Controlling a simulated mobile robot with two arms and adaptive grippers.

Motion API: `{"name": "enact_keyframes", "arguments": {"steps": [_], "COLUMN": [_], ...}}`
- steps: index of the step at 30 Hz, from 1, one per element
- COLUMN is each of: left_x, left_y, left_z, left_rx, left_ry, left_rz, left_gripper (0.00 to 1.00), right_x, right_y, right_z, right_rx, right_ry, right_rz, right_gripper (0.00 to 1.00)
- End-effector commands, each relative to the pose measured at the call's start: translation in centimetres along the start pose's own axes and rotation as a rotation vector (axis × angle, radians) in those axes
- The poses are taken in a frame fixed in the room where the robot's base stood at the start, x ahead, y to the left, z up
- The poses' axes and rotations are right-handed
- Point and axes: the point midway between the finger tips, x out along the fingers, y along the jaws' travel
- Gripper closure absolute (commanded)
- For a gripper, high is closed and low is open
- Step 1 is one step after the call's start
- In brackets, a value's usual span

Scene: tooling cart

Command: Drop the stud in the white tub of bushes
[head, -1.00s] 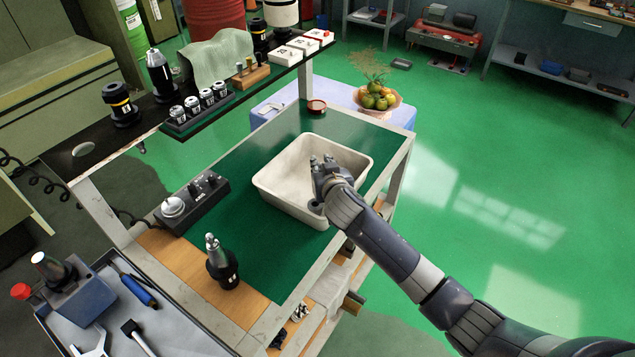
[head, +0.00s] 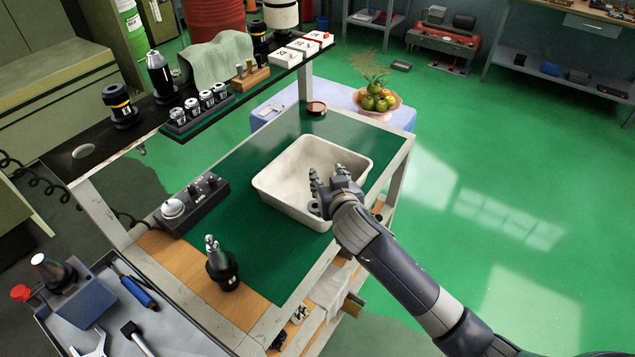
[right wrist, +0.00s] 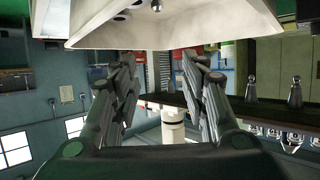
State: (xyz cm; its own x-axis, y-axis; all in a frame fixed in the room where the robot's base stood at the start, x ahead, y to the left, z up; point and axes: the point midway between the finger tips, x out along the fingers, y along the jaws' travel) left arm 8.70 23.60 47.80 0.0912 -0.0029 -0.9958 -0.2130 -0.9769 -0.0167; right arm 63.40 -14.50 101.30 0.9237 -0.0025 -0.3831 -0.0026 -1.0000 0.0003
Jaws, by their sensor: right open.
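The white tub (head: 284,201) stands on the green top of the cart. My right gripper (head: 328,181) is over the tub's right part, with its fingers spread. In the right wrist view the gripper (right wrist: 160,68) is open and the tub's pale wall (right wrist: 225,25) lies just past its fingertips. Other contents are mostly hidden. My left gripper is out of view.
A grey control box (head: 190,206) and a dark tool holder (head: 221,266) stand left of the tub. A raised shelf (head: 150,128) with tools runs along the left. Green surface is clear left of the tub.

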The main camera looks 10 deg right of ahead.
Motion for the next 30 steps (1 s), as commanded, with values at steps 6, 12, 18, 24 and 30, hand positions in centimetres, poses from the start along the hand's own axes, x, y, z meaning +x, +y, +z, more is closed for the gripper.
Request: {"name": "enact_keyframes", "arguments": {"steps": [6,12,18,24,30], "left_x": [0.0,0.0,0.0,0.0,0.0], "left_y": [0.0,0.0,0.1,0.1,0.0], "left_z": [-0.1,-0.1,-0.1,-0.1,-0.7], "left_rx": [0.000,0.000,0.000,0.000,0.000], "left_ry": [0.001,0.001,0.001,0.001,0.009], "left_rz": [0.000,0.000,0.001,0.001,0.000], "left_gripper": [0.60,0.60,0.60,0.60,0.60], "right_x": [-3.5,-4.8,-4.9,-4.9,-4.9], "right_y": [0.0,0.0,0.0,0.0,0.0], "right_z": [0.0,0.0,0.0,0.0,0.0], "right_rx": [0.000,0.001,0.000,0.000,0.000], "right_ry": [0.000,0.000,0.000,0.000,-0.001], "right_rz": [0.000,0.000,0.001,0.000,0.000], "right_gripper": [0.59,0.59,0.59,0.59,0.59]}}
